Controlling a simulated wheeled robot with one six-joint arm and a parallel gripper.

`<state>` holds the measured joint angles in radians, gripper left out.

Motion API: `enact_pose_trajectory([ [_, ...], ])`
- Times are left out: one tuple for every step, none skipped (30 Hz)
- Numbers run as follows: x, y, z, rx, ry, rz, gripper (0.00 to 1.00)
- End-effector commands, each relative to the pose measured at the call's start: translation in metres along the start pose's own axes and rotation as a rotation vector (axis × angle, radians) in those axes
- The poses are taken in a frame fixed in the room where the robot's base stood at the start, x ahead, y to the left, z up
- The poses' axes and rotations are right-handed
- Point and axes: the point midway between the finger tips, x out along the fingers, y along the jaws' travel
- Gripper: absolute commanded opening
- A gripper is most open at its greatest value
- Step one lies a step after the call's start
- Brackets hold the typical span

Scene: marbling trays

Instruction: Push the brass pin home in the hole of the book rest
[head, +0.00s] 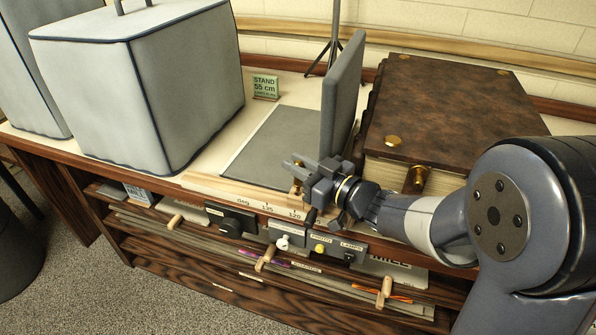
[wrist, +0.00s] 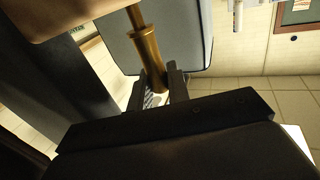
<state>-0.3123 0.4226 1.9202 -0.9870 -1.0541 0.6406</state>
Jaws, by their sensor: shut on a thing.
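The book rest has a grey base panel (head: 270,145), an upright grey panel (head: 343,90) and a pale wooden front edge (head: 225,190) with a degree scale. My gripper (head: 298,168) is at the right end of that edge, close to the foot of the upright panel. In the wrist view my gripper (wrist: 158,85) is shut on the brass pin (wrist: 147,52), around its thick lower part. The pin's thinner shank points up to a pale wooden part (wrist: 65,15) at the top left and meets it there. How deep it sits is hidden, and so is the hole.
A large brown book (head: 440,95) with brass fittings lies right of the rest, near my arm. A grey covered box (head: 140,90) stands at the left. A green stand sign (head: 265,86) is behind. Switch boxes (head: 290,236) and wooden pegs line the shelf front below.

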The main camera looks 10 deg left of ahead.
Motion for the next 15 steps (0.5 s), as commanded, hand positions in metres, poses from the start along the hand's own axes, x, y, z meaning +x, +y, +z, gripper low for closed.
enact_pose_trajectory([
  [0.000,0.000,0.003,0.000,0.000,0.000,0.00],
  [0.000,0.000,0.003,0.000,0.000,0.000,0.00],
  [0.000,0.000,0.004,0.000,0.000,0.000,0.00],
  [0.000,0.000,0.005,0.000,0.000,0.000,0.00],
  [0.000,0.000,0.006,0.000,0.000,0.000,0.00],
  [0.000,0.000,0.007,0.000,0.000,0.000,0.00],
  [0.000,0.000,0.008,0.000,0.000,0.000,0.00],
  [0.000,0.000,0.008,0.000,0.000,0.000,0.00],
  [0.000,0.000,0.009,0.000,0.000,0.000,0.00],
  [0.000,0.000,0.010,0.000,0.000,0.000,0.00],
  [0.000,0.000,0.011,0.000,0.000,0.000,0.00],
  [0.000,0.000,0.012,0.000,0.000,0.000,0.00],
  [0.000,0.000,0.013,0.000,0.000,0.000,0.00],
  [0.000,0.000,0.013,0.000,0.000,0.000,0.00],
  [0.000,0.000,0.014,0.000,0.000,0.000,0.00],
])
